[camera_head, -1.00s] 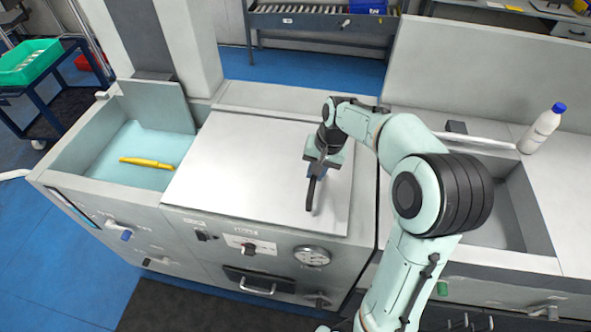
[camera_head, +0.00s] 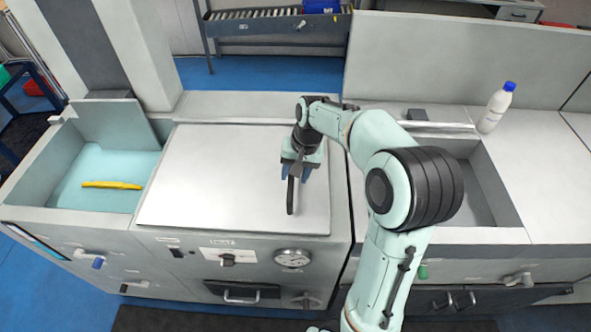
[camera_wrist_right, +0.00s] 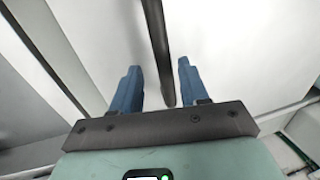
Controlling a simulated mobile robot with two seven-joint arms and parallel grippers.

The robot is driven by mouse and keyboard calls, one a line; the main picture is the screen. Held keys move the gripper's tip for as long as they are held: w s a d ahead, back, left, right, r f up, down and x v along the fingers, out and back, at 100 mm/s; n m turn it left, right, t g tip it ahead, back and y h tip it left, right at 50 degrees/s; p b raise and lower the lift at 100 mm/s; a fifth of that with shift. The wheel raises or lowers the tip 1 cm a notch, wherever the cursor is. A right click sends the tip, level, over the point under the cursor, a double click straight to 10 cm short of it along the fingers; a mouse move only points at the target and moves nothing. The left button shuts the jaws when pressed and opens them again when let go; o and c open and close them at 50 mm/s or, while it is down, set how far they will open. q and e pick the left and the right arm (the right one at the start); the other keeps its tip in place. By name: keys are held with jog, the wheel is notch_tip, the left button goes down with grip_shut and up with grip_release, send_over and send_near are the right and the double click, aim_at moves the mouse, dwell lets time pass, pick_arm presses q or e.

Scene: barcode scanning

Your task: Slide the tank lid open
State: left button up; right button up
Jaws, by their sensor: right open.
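The tank lid (camera_head: 215,180) is a flat white panel in the middle of the head view, with a dark bar handle (camera_head: 291,198) near its right side. My right gripper (camera_head: 298,178) is over the handle's far end. In the right wrist view the right gripper (camera_wrist_right: 158,75) is open, its two blue fingers on either side of the handle (camera_wrist_right: 155,35). A gap shows between each finger and the bar. The lid lies left of an open basin (camera_head: 480,190), partly hidden by my arm. My left gripper is not in view.
A tank with pale blue liquid (camera_head: 100,165) and a yellow object (camera_head: 112,185) stands open at the left. A white bottle with a blue cap (camera_head: 494,108) stands at the back right. The panel front carries a gauge (camera_head: 293,257) and knobs.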

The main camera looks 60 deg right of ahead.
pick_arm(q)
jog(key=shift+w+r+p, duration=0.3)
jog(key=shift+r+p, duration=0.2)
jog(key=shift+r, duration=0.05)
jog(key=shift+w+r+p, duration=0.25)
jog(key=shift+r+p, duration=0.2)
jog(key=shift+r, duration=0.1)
pick_arm(e)
notch_tip(320, 180, up, 13)
jog(key=s+d, duration=0.1)
jog(key=s, duration=0.1)
jog(key=shift+s+d, duration=0.15)
jog(key=shift+s, duration=0.1)
